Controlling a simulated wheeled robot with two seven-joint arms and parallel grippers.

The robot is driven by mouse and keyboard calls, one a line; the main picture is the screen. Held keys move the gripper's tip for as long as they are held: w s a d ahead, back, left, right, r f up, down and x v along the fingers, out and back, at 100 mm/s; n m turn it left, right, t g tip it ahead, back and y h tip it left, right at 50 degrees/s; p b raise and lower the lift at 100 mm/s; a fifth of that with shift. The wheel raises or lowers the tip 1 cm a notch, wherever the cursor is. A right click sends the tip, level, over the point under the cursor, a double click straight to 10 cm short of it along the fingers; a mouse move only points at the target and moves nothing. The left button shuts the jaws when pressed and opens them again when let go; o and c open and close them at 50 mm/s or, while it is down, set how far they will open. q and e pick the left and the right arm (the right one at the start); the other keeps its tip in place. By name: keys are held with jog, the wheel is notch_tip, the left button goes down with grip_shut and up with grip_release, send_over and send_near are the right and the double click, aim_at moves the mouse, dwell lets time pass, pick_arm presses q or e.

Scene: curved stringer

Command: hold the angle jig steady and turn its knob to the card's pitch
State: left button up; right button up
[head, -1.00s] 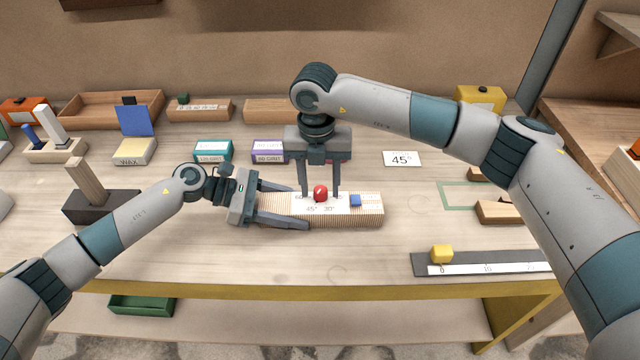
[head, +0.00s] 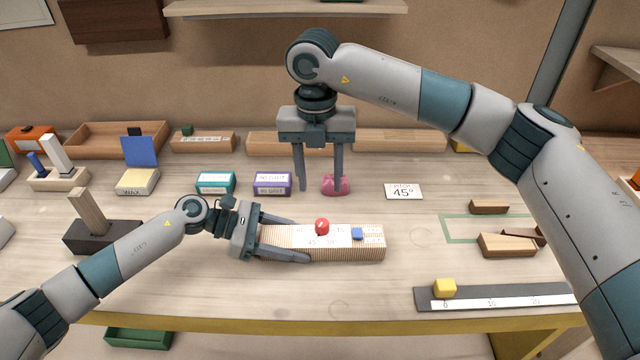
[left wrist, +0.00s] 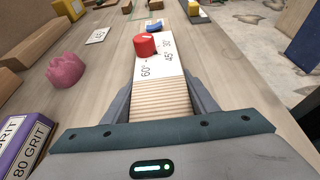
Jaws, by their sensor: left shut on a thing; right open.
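The angle jig (head: 283,248) is a long ribbed wooden block lying on the bench, with a white scale plate, a red knob (head: 322,226) and a small blue block (head: 357,234). My left gripper (head: 300,239) is shut on its left end; the left wrist view shows the jaws along both sides. That view shows the knob (left wrist: 145,45) beside the marks 60°, 45° and 30°; I cannot tell surely which mark it points to. The pitch card (head: 403,191) reads 45°. My right gripper (head: 321,188) is open and empty, above and behind the knob, apart from it.
A pink lumpy object (head: 335,187) is by my right gripper's right finger. Purple (head: 272,184) and teal (head: 215,183) grit boxes stand behind the jig. A ruler strip (head: 510,300) with a yellow block lies front right. Wooden pieces (head: 505,245) lie right. Bench in front of the jig is clear.

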aim_at(273, 236)
pick_arm(q)
jog(key=o, duration=2.1)
jog(key=shift+c, duration=0.2)
jog(key=shift+a, duration=0.15)
jog(key=shift+v, duration=2.4)
jog(key=shift+a, duration=0.1)
jog(key=v, duration=1.1)
jog(key=shift+a+r, duration=0.15)
jog(key=shift+a, duration=0.25)
